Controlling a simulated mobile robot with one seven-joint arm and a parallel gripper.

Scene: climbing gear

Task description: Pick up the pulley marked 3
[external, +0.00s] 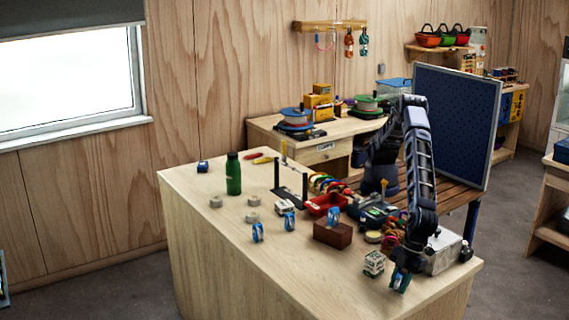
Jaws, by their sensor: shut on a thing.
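My gripper (399,275) points down near the front right corner of the wooden table. It is shut on a small blue pulley (404,284), which the fingers partly hide. Its marking is too small to read, and I cannot tell whether it touches the tabletop. Two similar blue pulleys stand upright left of the brown block, one nearer the front (257,233) and one a little behind it (290,222). A small dark blue item (203,167) sits at the far left; I cannot tell whether it is a pulley. No numbers are readable.
A white printed box (374,263) stands just left of my gripper, and a grey box (443,252) behind it to the right. A brown block (332,233), red tray (327,204) and green bottle (233,174) stand further back. The table's front left is clear.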

